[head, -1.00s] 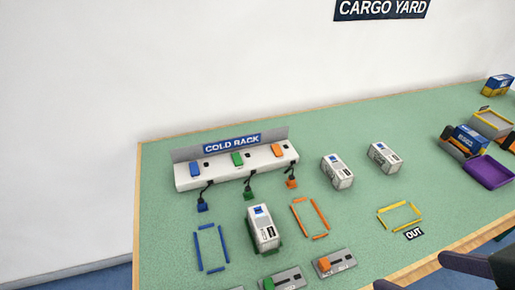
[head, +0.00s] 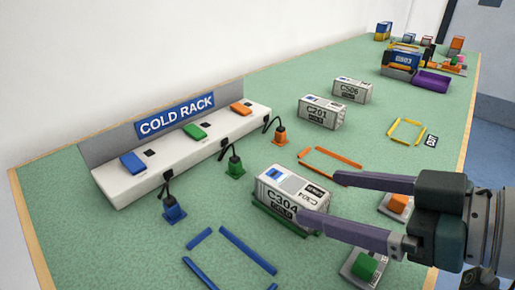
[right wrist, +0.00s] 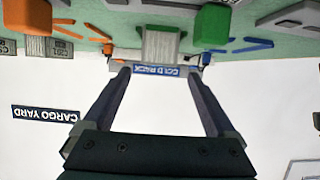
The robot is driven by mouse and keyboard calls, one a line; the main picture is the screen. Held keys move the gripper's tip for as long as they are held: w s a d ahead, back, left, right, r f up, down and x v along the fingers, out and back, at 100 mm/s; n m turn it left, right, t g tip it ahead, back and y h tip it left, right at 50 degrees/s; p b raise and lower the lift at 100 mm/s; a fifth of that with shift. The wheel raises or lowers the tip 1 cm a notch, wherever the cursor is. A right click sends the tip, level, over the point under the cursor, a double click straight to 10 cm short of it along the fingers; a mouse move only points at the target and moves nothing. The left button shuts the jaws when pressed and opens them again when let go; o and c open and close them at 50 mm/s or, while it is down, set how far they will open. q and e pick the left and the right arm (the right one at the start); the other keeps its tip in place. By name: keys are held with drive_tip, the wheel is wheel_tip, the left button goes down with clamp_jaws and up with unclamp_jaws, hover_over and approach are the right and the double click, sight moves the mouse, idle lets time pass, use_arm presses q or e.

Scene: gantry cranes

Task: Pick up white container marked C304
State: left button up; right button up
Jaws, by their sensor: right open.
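The white container marked C304 (head: 283,188) stands within green floor strips (head: 268,222) on the table in the head view. Its label and a blue patch show. My right gripper (head: 322,196) comes in from the right and is open and empty. In the head view its near finger overlaps the container's right end and its far finger lies just past that end. In the right wrist view, upside down, a white ribbed container, likely C304 (right wrist: 160,44), shows ahead between the open fingertips of my right gripper (right wrist: 160,72). I cannot tell whether they touch it. My left gripper is not in view.
The cold rack (head: 180,150) stands behind, with blue, green and orange plugs on cords before it. White containers C201 (head: 320,113) and C306 (head: 351,90) stand farther back. Green (head: 364,266) and orange (head: 397,203) switch blocks lie near my right arm. Blue strips (head: 235,250) outline an empty bay.

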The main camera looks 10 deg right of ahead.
sight(301, 188)
drive_tip(key=shift+x, duration=1.1)
drive_tip(key=b+x, duration=0.2)
drive_tip(key=x, duration=0.2)
drive_tip(key=shift+w+d, duration=0.1)
drive_tip(key=shift+w+a+f, duration=0.1)
drive_tip(key=shift+w+a, duration=0.2)
clamp_jaws()
